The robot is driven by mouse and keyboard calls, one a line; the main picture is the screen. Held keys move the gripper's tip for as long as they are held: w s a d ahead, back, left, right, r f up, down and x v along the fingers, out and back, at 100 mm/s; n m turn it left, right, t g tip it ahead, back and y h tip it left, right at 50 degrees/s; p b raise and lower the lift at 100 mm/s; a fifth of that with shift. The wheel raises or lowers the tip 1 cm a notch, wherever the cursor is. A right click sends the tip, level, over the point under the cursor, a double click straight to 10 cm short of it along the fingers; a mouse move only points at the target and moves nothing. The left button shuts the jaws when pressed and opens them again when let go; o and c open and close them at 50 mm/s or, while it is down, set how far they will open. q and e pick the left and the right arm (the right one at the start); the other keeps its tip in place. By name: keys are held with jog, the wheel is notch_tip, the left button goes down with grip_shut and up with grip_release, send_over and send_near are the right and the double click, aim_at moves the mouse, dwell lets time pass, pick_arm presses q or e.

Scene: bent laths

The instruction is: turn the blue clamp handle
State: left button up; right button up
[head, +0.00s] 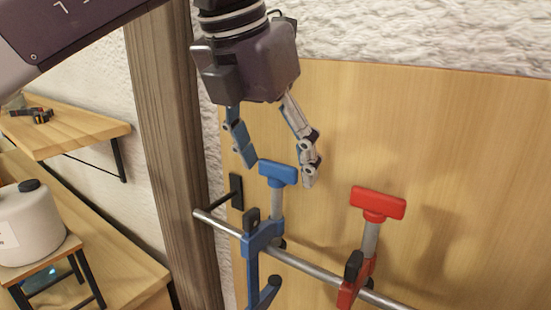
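The blue clamp (262,236) hangs on a metal rail in the head view. Its blue T-shaped handle (278,172) sits on top of a short grey spindle. My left gripper (279,168) comes down from above with its fingers apart, one to the left of the blue handle and one to the right. The fingers seem to be around the handle's level, with gaps showing on both sides; I cannot tell the exact depth. My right gripper is not in view.
A red clamp (358,280) with a red handle (378,203) is on the same rail (308,268), to the right. A wooden post (172,130) stands left of the rail. A wooden shelf (75,133) and a white container (30,225) are at the far left.

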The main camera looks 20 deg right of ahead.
pick_arm(q)
jog(key=shift+a+r, duration=0.1)
jog(key=shift+r, duration=0.15)
jog(key=v, duration=1.1)
jog(key=shift+r, duration=0.2)
jog(key=shift+s+a, duration=0.1)
jog(key=shift+s, duration=0.05)
